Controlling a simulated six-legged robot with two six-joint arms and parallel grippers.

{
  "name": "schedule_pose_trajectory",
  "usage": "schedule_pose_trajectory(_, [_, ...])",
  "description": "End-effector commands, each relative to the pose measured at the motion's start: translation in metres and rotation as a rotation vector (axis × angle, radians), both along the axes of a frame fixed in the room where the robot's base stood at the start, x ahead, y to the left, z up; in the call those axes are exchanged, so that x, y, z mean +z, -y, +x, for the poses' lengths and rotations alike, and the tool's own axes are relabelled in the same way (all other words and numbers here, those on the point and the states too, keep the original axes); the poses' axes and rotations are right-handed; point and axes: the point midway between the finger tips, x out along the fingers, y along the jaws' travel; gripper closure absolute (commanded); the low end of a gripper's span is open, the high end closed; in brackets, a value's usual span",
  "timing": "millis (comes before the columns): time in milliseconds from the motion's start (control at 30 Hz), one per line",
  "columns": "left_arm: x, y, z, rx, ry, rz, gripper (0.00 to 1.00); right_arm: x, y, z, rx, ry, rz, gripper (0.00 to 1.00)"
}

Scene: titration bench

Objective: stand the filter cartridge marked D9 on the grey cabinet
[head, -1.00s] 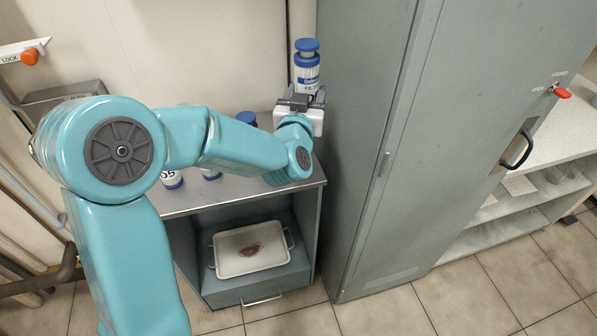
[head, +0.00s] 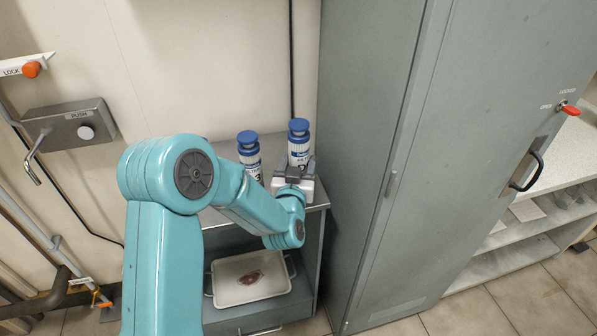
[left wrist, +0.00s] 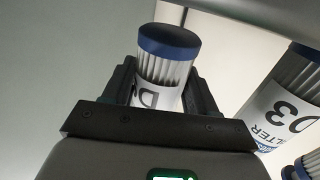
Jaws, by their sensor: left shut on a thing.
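My left gripper (head: 293,178) is shut on a white filter cartridge (head: 299,145) with blue ends. It holds the cartridge upright over the back right of the low grey cabinet's steel top (head: 318,192). Whether its base touches the top is hidden by the gripper. In the left wrist view the held cartridge (left wrist: 160,72) sits between the fingers; its label shows a D, and the rest is covered. A second cartridge (head: 249,155) stands to the left on the same top; the left wrist view shows a neighbour marked D3 (left wrist: 283,105). My right gripper is not in view.
A tall grey cupboard (head: 385,130) rises close on the right of the cartridge. The wall is close behind. A white tray (head: 235,292) lies in the low cabinet's open shelf. My left arm hides much of the top's left part.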

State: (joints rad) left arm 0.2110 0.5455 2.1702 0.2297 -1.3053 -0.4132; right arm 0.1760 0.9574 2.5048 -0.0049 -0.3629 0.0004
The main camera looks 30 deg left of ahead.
Motion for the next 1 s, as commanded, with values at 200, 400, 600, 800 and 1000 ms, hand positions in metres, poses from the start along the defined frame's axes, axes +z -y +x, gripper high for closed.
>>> schedule_pose_trajectory(200, [-0.021, 0.0, 0.0, 0.001, 0.002, 0.0, 0.79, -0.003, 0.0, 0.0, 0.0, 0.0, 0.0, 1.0])
schedule_pose_trajectory(400, [-0.021, 0.0, 0.0, 0.0, 0.003, 0.0, 0.79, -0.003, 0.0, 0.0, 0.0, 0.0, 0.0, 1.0])
schedule_pose_trajectory(600, [-0.023, 0.0, 0.0, 0.0, 0.0, -0.001, 0.23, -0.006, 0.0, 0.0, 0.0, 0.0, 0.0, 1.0])
schedule_pose_trajectory(800, [-0.023, 0.0, 0.0, 0.0, 0.0, -0.001, 0.17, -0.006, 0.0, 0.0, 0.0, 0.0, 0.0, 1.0])
schedule_pose_trajectory(1000, [-0.018, 0.0, -0.001, 0.0, 0.0, 0.0, 0.17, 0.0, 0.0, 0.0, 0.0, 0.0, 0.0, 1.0])
